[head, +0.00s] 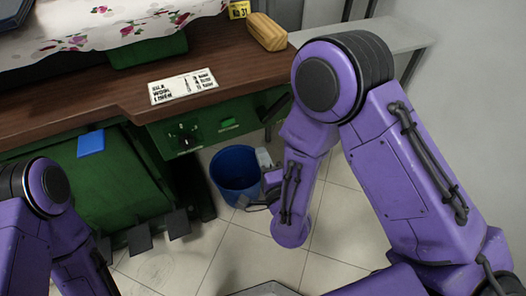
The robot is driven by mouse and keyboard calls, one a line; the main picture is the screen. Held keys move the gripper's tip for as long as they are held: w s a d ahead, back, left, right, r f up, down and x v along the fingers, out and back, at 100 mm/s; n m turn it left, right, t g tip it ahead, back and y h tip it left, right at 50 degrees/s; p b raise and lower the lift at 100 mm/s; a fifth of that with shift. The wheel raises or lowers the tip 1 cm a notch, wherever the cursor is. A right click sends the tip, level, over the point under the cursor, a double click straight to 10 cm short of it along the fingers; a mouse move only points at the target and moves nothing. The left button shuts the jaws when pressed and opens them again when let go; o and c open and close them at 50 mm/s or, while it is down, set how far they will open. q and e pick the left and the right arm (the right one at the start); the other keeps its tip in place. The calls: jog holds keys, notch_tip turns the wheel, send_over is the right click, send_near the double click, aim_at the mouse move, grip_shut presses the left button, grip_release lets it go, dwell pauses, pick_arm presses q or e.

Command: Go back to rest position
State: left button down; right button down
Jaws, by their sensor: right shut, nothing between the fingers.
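My purple right arm comes in from the right and bends down in front of the counter. My right gripper (244,203) is small in the view, beside the right edge of the blue bin as seen from above. It is shut, with nothing seen in it. My purple left arm is at the lower left edge of the head view. Its gripper is out of the picture.
A dark wooden counter (110,95) with a green base holds a printed sign (183,86), a wooden block (267,32) and a floral cloth (100,28). A blue bin (236,168) stands on the tiled floor. A blue item (91,143) lies on the green front. Open floor shows below.

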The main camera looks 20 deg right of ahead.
jog(key=shift+s+d, duration=0.1)
jog(key=shift+s, duration=0.25)
dwell(0.3)
